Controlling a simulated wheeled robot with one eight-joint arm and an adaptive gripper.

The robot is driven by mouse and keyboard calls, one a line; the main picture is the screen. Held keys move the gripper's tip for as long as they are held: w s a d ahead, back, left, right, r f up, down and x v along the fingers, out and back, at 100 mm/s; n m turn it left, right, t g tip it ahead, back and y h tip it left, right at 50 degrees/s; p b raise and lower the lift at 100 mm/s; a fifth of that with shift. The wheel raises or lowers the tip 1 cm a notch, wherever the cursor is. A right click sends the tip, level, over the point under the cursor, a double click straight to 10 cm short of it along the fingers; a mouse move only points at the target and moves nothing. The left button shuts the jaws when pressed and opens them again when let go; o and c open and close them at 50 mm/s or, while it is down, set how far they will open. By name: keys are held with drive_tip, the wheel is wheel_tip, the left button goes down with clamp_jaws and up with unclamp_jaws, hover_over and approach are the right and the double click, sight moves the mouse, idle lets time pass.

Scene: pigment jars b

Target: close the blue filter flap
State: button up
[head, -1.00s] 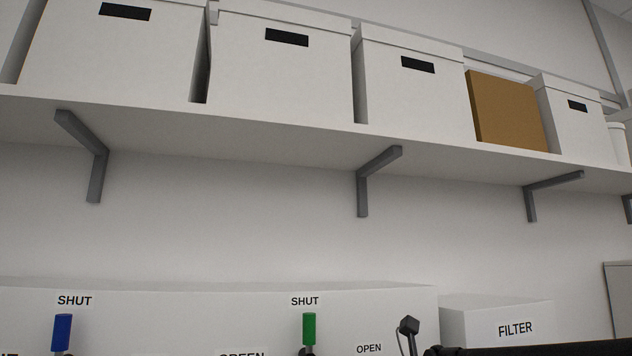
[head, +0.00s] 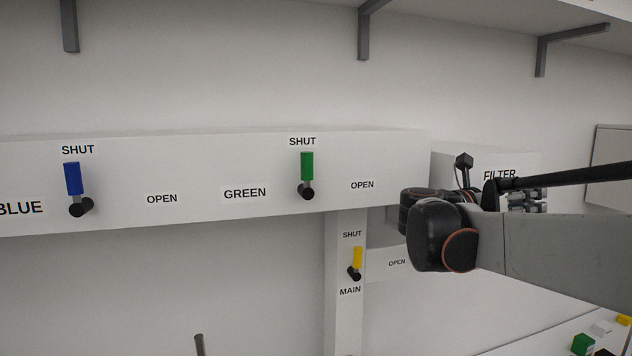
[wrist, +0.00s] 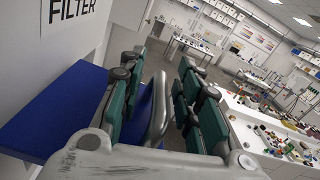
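The blue filter flap (wrist: 55,112) shows in the wrist view as a flat panel standing out below the FILTER label (wrist: 75,10). Part of it is hidden behind my gripper's left finger, and some blue shows between the fingers. My gripper (wrist: 161,68) has its two green-padded fingers apart, with a grey curved piece low between them. I cannot tell whether a finger touches the flap. In the head view my gripper (head: 527,200) is small and partly hidden by my arm, in front of the filter box (head: 455,165). The flap cannot be made out there.
A long white box carries a blue lever (head: 73,178) and a green lever (head: 307,166), both upright at SHUT. A yellow lever (head: 357,258) stands at SHUT on a post below. A white bench (wrist: 245,120) with several small items lies at right in the wrist view.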

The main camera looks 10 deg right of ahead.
drive_tip(key=shift+w, duration=0.1)
clamp_jaws()
drive_tip(key=shift+f, duration=0.15)
